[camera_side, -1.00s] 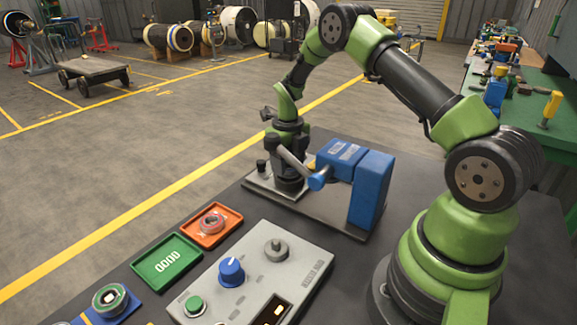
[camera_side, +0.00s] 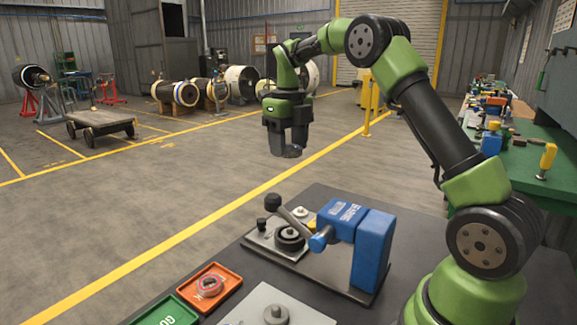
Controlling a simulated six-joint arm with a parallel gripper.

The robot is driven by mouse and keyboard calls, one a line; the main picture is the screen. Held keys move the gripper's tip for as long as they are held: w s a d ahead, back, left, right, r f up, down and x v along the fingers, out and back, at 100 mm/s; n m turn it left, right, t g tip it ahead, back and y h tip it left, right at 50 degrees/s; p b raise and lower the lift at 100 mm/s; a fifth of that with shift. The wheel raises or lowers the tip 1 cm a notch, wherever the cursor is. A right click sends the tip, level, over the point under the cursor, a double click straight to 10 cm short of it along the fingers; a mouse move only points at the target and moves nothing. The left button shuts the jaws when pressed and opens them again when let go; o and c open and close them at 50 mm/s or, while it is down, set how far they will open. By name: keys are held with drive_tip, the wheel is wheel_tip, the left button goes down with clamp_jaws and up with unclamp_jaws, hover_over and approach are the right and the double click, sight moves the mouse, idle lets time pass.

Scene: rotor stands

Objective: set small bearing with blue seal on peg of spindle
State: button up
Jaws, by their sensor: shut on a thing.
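My gripper (camera_side: 287,149) is raised well above the work area at the picture's centre, pointing down. It is shut on a small dark round piece (camera_side: 292,152), which pokes out just below the fingers. This may be the small bearing, but its seal colour is too small to tell. Below stands a grey base plate (camera_side: 262,243) with a dark round hub (camera_side: 290,238) and small posts. I cannot tell for sure which part is the spindle's peg. The gripper is clear of all of these.
An orange tray (camera_side: 190,293) holds a red-ringed bearing (camera_side: 209,285). A green tray (camera_side: 165,312) and a grey panel (camera_side: 255,305) are partly cut off. Air around the gripper is free.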

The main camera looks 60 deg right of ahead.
drive_tip(key=shift+a+r+n, duration=0.3)
drive_tip(key=shift+a+r, duration=0.45)
drive_tip(key=shift+r, duration=0.1)
drive_tip(key=s+a+n, duration=0.1)
drive_tip(key=a, duration=0.2)
drive_tip(key=a+n, duration=0.2)
drive_tip(key=a, duration=0.1)
drive_tip(key=s+a+n, duration=0.1)
drive_tip(key=a, duration=0.2)
drive_tip(key=shift+s+a+r+n, duration=0.1)
drive_tip(key=shift+s+r+n, duration=0.1)
drive_tip(key=shift+s+n, duration=0.2)
drive_tip(key=s+a+n, duration=0.6)
drive_tip(key=s+a, duration=0.2)
drive_tip(key=a, duration=0.1)
approach(273, 308)
drive_tip(key=shift+f+n, duration=0.3)
drive_tip(key=shift+f, duration=1.6)
drive_tip(key=shift+f, duration=0.45)
drive_tip(key=shift+f, duration=0.55)
drive_tip(key=shift+f, duration=1.35)
